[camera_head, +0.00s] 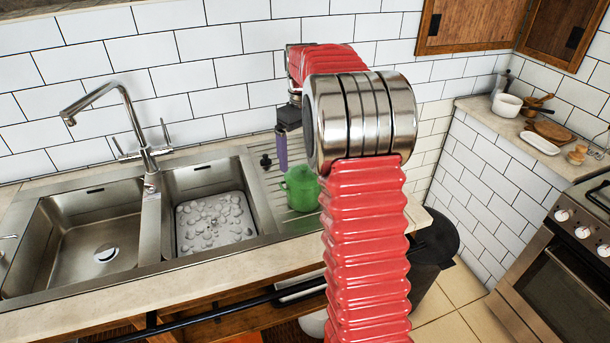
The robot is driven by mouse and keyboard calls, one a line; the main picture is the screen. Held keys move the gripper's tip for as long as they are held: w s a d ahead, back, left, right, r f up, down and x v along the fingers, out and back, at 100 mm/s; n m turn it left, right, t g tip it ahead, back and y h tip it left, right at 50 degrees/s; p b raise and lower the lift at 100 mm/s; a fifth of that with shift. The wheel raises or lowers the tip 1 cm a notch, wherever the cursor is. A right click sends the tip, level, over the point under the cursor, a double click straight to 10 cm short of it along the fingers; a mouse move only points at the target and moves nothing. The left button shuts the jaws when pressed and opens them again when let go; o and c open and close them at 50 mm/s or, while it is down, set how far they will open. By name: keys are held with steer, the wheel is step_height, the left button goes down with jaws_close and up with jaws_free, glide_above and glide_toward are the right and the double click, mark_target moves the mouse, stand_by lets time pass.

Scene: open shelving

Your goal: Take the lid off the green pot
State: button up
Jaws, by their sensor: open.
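The green pot (302,195) stands on the ribbed steel drainboard to the right of the sink bowls. Its green lid (299,173) appears to be on it; the right side of the pot is partly hidden behind my red arm. My gripper (283,168) points down just above and slightly left of the lid in the picture. Its purple finger shows from the side, and it is open with nothing seen in it. I cannot tell whether it touches the lid.
Two sink bowls (100,240) and a tall faucet (125,120) lie to the left. A small black item (265,160) sits at the drainboard's back. A tiled wall stands close behind. At far right are a white pot (507,105) on a counter and a stove (570,250).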

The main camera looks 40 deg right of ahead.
mark_target(304, 166)
steer(key=shift+s+d+f, duration=0.1)
steer(key=shift+s+f, duration=0.05)
steer(key=shift+f, duration=1.15)
steer(key=shift+s+f, duration=0.1)
steer(key=shift+f, duration=1.15)
steer(key=shift+s+f, duration=0.1)
steer(key=shift+f, duration=0.05)
steer(key=c, duration=1.2)
steer(key=shift+c, duration=0.2)
